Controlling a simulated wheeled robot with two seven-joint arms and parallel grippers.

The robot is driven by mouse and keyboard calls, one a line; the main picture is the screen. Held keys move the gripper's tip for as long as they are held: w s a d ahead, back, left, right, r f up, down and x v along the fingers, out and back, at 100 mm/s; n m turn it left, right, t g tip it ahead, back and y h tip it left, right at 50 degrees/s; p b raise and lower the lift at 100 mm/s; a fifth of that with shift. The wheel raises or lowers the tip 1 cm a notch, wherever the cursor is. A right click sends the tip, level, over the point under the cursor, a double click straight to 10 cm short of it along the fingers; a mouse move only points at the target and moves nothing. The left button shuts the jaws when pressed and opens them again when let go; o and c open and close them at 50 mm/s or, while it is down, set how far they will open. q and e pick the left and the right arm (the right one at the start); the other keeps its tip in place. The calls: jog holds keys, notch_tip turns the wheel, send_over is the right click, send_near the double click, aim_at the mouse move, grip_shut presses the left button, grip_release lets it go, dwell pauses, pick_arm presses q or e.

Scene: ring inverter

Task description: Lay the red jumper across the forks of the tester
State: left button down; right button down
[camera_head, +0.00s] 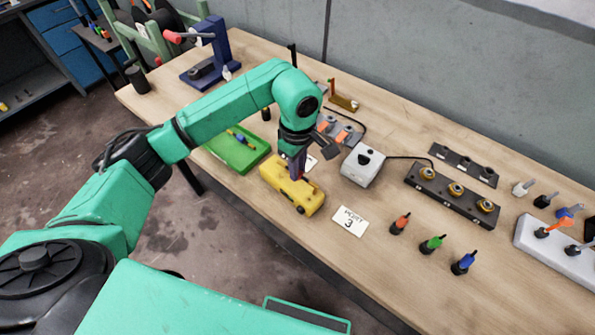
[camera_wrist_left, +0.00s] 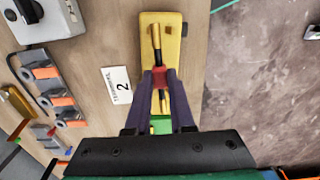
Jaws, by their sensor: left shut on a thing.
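The red jumper (camera_wrist_left: 159,78) shows in the left wrist view as a red middle with a copper-coloured rod sticking out at each end. My left gripper (camera_wrist_left: 160,75) is shut on its red middle. The jumper lines up with the long side of a yellow body (camera_wrist_left: 174,45), which I take for the tester; it also shows in the head view (camera_head: 277,175). In the head view my left gripper (camera_head: 295,176) is right over this body. Its forks are not clear, and I cannot tell whether the jumper touches it. My right gripper is out of view.
A green tray (camera_head: 223,157) with small coloured parts lies left of the yellow body. A grey box with a black knob (camera_head: 362,167) and a card reading 3 (camera_head: 350,222) are to the right. Coloured plugs (camera_head: 432,244) stand near the front edge. A row of orange-marked clips (camera_wrist_left: 42,72) lies nearby.

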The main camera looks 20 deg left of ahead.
pick_arm(q)
notch_tip(320, 180, down, 3)
jog(key=shift+s+p, duration=0.1)
jog(key=shift+p, duration=0.35)
jog(key=shift+f, duration=0.3)
jog(key=shift+f+b, duration=0.2)
jog(key=shift+b, duration=0.1)
jog(key=c, duration=0.8)
grip_release()
jog(key=shift+r, duration=0.1)
